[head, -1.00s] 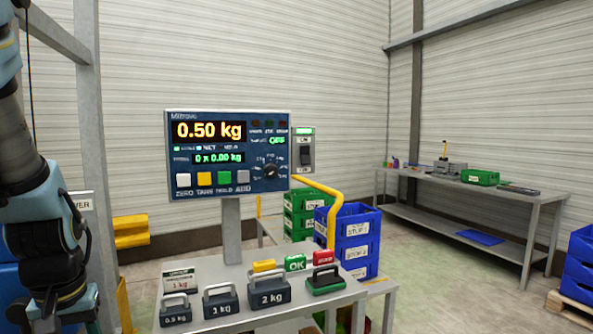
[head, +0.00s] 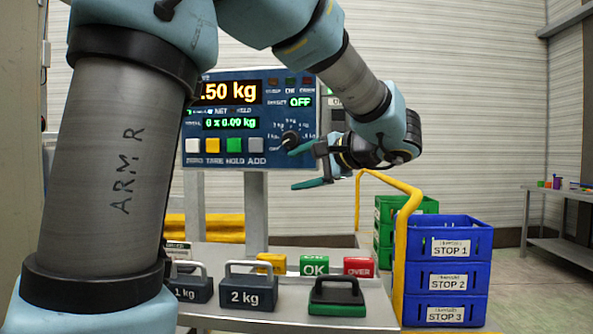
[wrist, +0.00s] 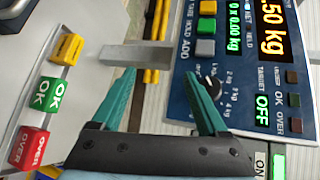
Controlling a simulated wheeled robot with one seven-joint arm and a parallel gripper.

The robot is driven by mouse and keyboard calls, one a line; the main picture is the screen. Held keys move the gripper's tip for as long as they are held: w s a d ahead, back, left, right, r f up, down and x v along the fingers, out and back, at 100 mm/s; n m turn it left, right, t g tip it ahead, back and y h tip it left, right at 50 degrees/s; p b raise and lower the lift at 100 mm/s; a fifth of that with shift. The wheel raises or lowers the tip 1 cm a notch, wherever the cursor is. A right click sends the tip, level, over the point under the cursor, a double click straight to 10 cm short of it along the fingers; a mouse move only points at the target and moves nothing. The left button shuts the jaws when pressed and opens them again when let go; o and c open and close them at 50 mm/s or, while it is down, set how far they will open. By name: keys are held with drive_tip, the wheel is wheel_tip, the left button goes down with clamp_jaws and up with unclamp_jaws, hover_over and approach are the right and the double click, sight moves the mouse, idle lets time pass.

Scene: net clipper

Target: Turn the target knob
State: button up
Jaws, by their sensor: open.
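The target knob (head: 291,138) is a dark round dial with a white pointer mark, on the lower right of the blue scale panel (head: 270,84). In the wrist view the knob (wrist: 214,81) shows just to the right of the right finger, which partly overlaps it. My gripper (head: 291,169) has two teal fingers spread apart with nothing between them. It is in front of the panel's lower right; its upper finger appears just below the knob. In the wrist view the gripper (wrist: 159,73) is open. I cannot tell whether the finger touches the knob. The display reads "OFF" beside TARGET.
Below the panel, a grey table (head: 225,256) holds weights (head: 248,287), a green-based block (head: 337,297) and OK (head: 314,265) and OVER (head: 359,267) blocks. A yellow rail (head: 400,250) and blue crates (head: 447,268) stand to the right. The panel's post (head: 256,212) is below.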

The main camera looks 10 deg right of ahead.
sight(293, 139)
drive_tip(key=s+d+r+t+b, duration=0.1)
drive_tip(key=d+r+t, duration=0.2)
drive_tip(key=d+r, duration=0.25)
drive_tip(key=shift+n+y, duration=0.3)
drive_tip(key=x, duration=0.3)
drive_tip(key=p+x, duration=0.1)
drive_tip(key=x, duration=0.3)
drive_tip(key=r+p+x, duration=0.1)
drive_tip(key=x, duration=0.2)
drive_tip(key=shift+w+a+r, duration=0.1)
drive_tip(key=shift+w+a, duration=0.1)
drive_tip(key=shift+a, duration=0.1)
